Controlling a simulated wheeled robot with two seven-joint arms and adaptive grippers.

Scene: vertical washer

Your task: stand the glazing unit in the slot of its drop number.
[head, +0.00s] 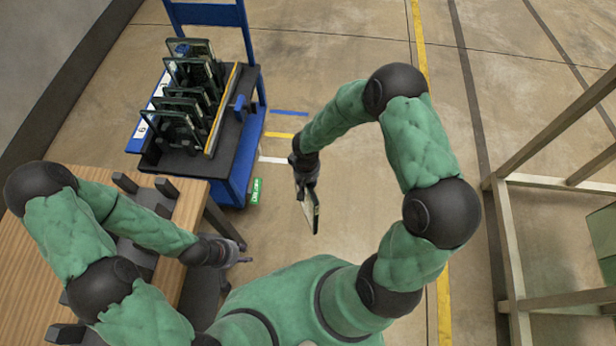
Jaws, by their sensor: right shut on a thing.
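My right gripper (303,183) is shut on a glazing unit (312,209), a thin dark-edged pane with a pale face. It hangs below the fingers over open floor, right of the cart. My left gripper (242,254) is empty beside the wooden bench's right edge, its fingers apart. The slotted rack (160,150) sits on a blue cart (238,150) at the upper left. Several dark-framed glazing units (192,68) stand upright in it. A white strip (152,107) with slot numbers runs along its left side; most are too small or covered to read.
A wooden bench (185,205) with dark fixtures (150,205) is at the lower left. The cart's blue handle frame (205,14) rises at its far end. A pale timber frame (510,230) stands at the right. Floor between cart and timber frame is clear, with painted lines.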

